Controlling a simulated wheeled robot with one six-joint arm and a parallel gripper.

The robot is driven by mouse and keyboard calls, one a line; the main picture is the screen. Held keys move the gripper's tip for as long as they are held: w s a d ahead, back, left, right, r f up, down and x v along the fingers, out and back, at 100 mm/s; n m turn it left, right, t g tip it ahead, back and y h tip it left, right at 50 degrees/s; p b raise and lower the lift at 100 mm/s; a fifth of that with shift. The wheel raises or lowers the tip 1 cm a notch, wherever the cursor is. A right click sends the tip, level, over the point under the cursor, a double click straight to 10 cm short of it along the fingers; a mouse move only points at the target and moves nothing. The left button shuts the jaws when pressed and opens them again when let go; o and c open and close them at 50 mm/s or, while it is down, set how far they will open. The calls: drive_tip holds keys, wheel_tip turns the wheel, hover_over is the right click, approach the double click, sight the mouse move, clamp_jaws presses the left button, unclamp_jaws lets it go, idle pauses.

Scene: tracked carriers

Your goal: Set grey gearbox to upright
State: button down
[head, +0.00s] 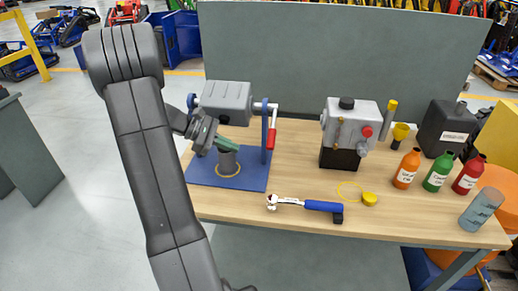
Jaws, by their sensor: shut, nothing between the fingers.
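A grey gearbox (226,97) sits in a blue stand (228,181) at the left of the workbench, its broad ribbed face turned upward. The stand has an upright (265,140) on each side and a crank with a red handle (271,138) on its right. A grey cylinder (228,163) stands on the blue base plate below the gearbox, with a yellow ring around its foot. My gripper (226,144) is shut and empty, just below the gearbox and in front of the cylinder's top. Whether it touches either cannot be told. My arm hides the stand's left side partly.
A second grey unit with a black cap (347,103) stands mid-bench. A grey panel (335,55) closes the back.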

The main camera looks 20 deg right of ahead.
drive_tip(key=s+d+f+p, duration=0.1)
drive_tip(key=s+d, duration=0.3)
drive_tip(key=d, duration=0.4)
drive_tip(key=shift+s+p, duration=0.35)
drive_tip(key=shift+p, duration=0.2)
